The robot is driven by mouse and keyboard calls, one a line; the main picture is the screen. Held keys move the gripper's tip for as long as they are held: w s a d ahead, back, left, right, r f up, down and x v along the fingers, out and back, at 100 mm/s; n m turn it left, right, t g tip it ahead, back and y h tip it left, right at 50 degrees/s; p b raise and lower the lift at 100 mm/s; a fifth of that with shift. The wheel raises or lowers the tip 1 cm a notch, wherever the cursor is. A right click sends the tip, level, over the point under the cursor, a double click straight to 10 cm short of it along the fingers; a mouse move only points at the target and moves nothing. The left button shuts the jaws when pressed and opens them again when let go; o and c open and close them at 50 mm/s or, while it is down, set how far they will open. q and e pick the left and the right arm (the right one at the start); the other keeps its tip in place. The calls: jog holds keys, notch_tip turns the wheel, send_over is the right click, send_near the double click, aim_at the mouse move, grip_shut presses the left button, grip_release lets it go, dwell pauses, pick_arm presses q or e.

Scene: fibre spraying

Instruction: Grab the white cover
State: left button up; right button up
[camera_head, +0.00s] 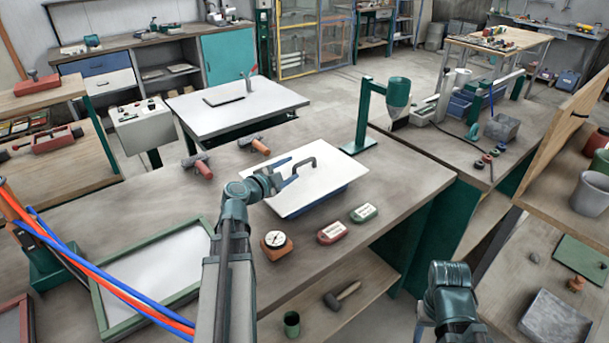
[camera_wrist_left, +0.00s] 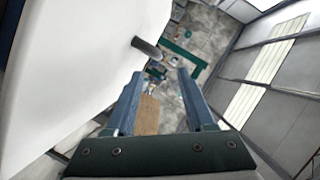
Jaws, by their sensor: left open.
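The white cover (camera_head: 325,165) is a flat white lid with a dark arched handle (camera_head: 302,162). It lies on a blue container (camera_head: 318,203) on the workbench. My left gripper (camera_head: 288,172) is over the left part of the cover, close to the handle and apparently not holding it. In the left wrist view the gripper (camera_wrist_left: 160,73) is open with nothing between its fingers. The white cover (camera_wrist_left: 75,60) fills the left of that view, and the handle's dark end (camera_wrist_left: 147,47) shows just beyond the fingertips. My right arm shows at the lower right; its gripper is not visible.
A green stand (camera_head: 362,125) rises at the back right. A green-framed panel (camera_head: 155,275) lies left.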

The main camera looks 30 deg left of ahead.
aim_at(302, 164)
pick_arm(q)
jog(key=shift+x, duration=1.35)
jog(key=shift+w+f+b, duration=0.25)
jog(key=shift+w+b, duration=0.15)
jog(key=shift+w, duration=0.1)
jog(key=b+x, duration=0.1)
jog(key=x, duration=0.3)
jog(key=shift+f, duration=0.2)
grip_shut()
